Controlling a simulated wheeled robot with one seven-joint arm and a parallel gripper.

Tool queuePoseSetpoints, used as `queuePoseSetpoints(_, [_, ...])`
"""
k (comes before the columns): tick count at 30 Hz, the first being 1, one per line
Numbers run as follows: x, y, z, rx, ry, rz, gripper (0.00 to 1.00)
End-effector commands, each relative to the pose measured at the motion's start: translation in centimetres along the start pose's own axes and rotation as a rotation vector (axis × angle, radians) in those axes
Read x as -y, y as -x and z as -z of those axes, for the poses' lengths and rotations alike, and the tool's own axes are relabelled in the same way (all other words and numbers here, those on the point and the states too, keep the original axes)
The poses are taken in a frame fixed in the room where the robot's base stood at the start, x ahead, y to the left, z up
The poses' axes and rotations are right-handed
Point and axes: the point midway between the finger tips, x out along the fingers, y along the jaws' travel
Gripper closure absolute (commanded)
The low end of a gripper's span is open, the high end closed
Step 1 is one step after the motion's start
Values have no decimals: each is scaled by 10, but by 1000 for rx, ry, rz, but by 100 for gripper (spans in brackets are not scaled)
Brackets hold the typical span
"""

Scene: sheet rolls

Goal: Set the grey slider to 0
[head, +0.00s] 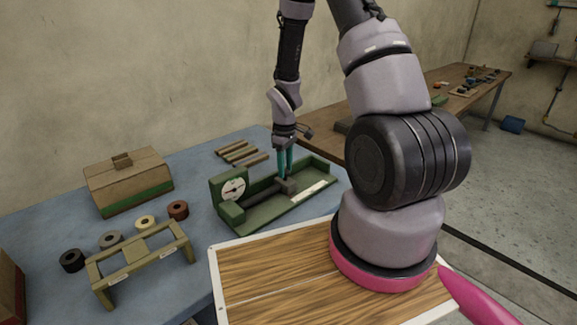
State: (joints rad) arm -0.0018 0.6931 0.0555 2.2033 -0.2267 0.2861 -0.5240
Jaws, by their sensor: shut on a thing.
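The green device (262,212) stands on the blue table, with a round white dial (234,189) at its left end and a pale scale strip (309,191) along its front edge. The grey slider (287,187) sits on a dark rail inside it, right of the middle. My gripper (285,174) points down from above with teal fingers, shut on the slider. The fingers hide part of the slider. The marks on the scale and the dial reading are too small to read.
A wooden box (128,181) with a green band stands at the back left. Several rolls (111,240) lie behind a wooden rack (144,262) at the left. Wooden bars (241,153) lie behind the device. A wood-grain board (275,275) is in front.

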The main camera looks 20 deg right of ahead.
Motion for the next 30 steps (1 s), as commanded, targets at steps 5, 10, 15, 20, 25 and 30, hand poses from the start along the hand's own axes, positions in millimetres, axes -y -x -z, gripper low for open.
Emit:
queuePoseSetpoints(5, [4,2,6,-9,12,1,29])
queuePoseSetpoints(10, [3,1,4,-5,8,2,29])
queuePoseSetpoints(15, [2,3,3,-4,6,2,29])
queuePoseSetpoints(20, [2,23,3,-6,5,0,29])
queuePoseSetpoints(25, [2,59,4,-8,7,-1,29])
queuePoseSetpoints(30, [3,89,4,-8,8,-1,29])
